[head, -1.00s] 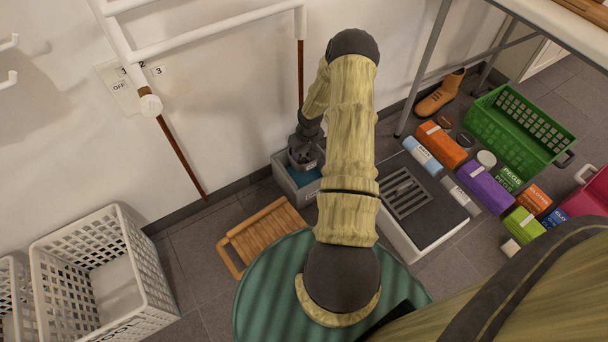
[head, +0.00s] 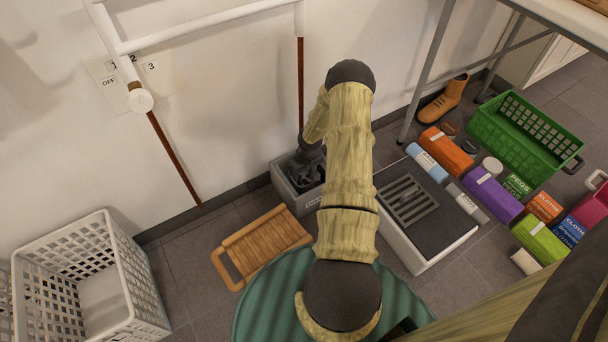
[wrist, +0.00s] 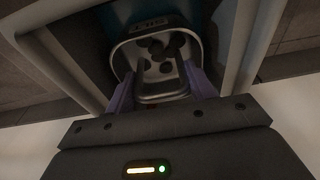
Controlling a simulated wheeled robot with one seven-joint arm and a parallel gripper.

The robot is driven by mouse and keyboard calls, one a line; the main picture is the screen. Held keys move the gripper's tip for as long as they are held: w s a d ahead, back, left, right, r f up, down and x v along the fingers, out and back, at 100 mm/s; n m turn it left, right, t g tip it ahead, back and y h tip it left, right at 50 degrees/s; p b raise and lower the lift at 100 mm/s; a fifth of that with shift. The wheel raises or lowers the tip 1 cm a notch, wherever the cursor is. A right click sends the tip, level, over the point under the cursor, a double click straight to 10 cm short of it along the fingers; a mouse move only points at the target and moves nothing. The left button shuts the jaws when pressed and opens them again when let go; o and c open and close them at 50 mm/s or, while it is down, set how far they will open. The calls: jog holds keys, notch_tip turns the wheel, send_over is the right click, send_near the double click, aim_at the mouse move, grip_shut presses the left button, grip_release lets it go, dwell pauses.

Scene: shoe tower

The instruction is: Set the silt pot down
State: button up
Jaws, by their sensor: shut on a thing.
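The silt pot (wrist: 150,98) is a grey, round-cornered pot with dark holes in its bottom and a raised label on its far rim. It shows in the wrist view between the two purple fingers of my gripper (wrist: 160,88), which is shut on it. In the head view my gripper (head: 308,165) reaches down into the mouth of a grey open box (head: 299,203) against the wall. The box's walls also show on both sides of the pot in the wrist view (wrist: 62,68). I cannot tell whether the pot touches the box's bottom.
A white unit with a dark grated top (head: 432,248) stands right of the box. A wooden slatted board (head: 262,243) lies at its left. A white basket (head: 90,290) is at the far left. A green crate (head: 520,135) and several coloured packs are at the right.

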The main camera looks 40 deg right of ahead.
jog(key=shift+f, duration=0.6)
jog(key=o, duration=1.4)
notch_tip(320, 180, up, 13)
jog(key=s+p, duration=0.2)
jog(key=p, duration=0.4)
jog(key=shift+p, duration=0.3)
